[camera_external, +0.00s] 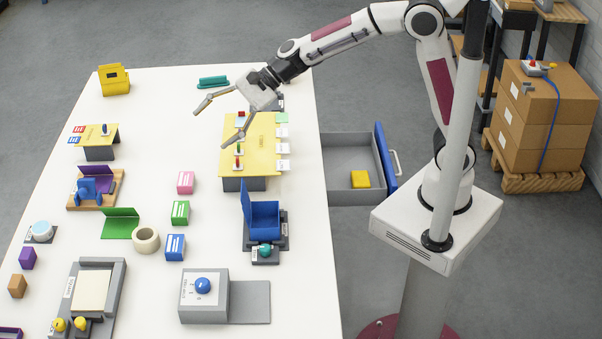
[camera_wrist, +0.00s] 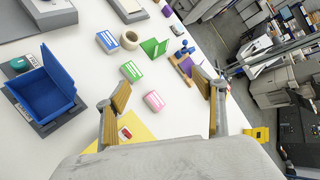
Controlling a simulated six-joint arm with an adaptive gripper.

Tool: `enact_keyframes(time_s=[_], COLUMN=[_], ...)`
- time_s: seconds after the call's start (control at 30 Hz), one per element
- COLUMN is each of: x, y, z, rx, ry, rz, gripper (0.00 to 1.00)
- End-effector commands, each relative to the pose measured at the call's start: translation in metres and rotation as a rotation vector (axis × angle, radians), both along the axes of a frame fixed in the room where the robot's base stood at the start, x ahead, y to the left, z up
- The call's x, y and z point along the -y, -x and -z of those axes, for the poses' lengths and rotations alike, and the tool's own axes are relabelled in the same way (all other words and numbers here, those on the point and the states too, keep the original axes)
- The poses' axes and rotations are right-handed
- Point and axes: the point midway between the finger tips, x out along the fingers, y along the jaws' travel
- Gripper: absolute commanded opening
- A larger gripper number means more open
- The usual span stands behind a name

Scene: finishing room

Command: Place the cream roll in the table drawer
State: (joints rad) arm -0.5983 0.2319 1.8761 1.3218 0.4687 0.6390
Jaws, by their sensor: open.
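The cream roll (camera_external: 145,239) is a ring, like a tape roll, on the white table beside the green bracket and the blue-white block. It also shows in the wrist view (camera_wrist: 130,39) at the top. The table drawer (camera_external: 338,188) is pulled out from the table's right side; it is grey with a blue front and holds a yellow block (camera_external: 361,179). My gripper (camera_external: 210,129) is open and empty, above the far part of the table near the yellow stand. In the wrist view its fingers (camera_wrist: 160,88) are spread wide, apart from the roll.
The yellow stand (camera_external: 256,140) with small switches is below and right of my gripper. Pink (camera_external: 186,182), green (camera_external: 180,212) and blue (camera_external: 175,247) blocks stand near the roll. A blue open-lidded box (camera_external: 265,221) stands between the roll and the table's right edge.

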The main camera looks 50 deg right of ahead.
Motion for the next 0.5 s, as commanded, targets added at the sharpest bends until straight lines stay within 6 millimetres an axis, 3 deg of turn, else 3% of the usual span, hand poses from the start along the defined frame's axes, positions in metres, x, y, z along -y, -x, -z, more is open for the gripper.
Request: enact_keyframes(time_s=[0.1, 0.5], x=[-0.032, -0.129], y=[-0.004, -0.007], z=[0.016, 0.081], rx=[-0.086, -0.386], ry=[-0.051, -0.193], rz=[0.049, 0.248], gripper=[0.69, 0.69])
